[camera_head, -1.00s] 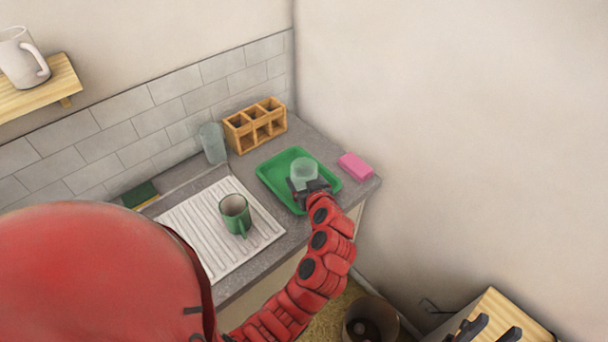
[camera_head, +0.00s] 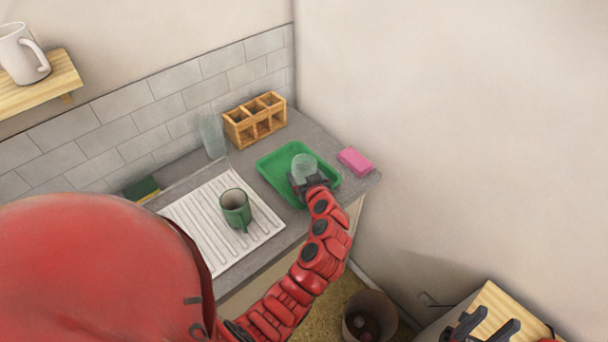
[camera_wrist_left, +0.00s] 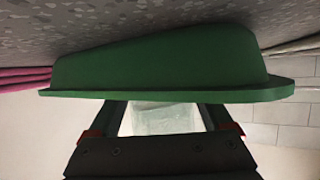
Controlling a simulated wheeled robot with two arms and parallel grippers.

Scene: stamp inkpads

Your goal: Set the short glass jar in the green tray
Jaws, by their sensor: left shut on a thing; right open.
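The short glass jar (camera_head: 304,164) is clear and pale, and shows over the green tray (camera_head: 273,165) on the counter. My left gripper (camera_head: 311,184) is shut on the jar from the tray's near side. In the left wrist view the jar (camera_wrist_left: 163,121) shows between the two fingers (camera_wrist_left: 163,118), partly hidden by the green tray's rim (camera_wrist_left: 160,95). I cannot tell whether the jar touches the tray floor. My right gripper (camera_head: 488,328) is open and empty at the bottom right.
A green mug (camera_head: 236,208) stands on the white ribbed drainboard (camera_head: 193,222). A tall glass (camera_head: 212,137), a wooden compartment box (camera_head: 255,122) and a pink block (camera_head: 355,161) are near the tray. A bin (camera_head: 369,317) and a wooden-topped piece (camera_head: 510,305) are below right.

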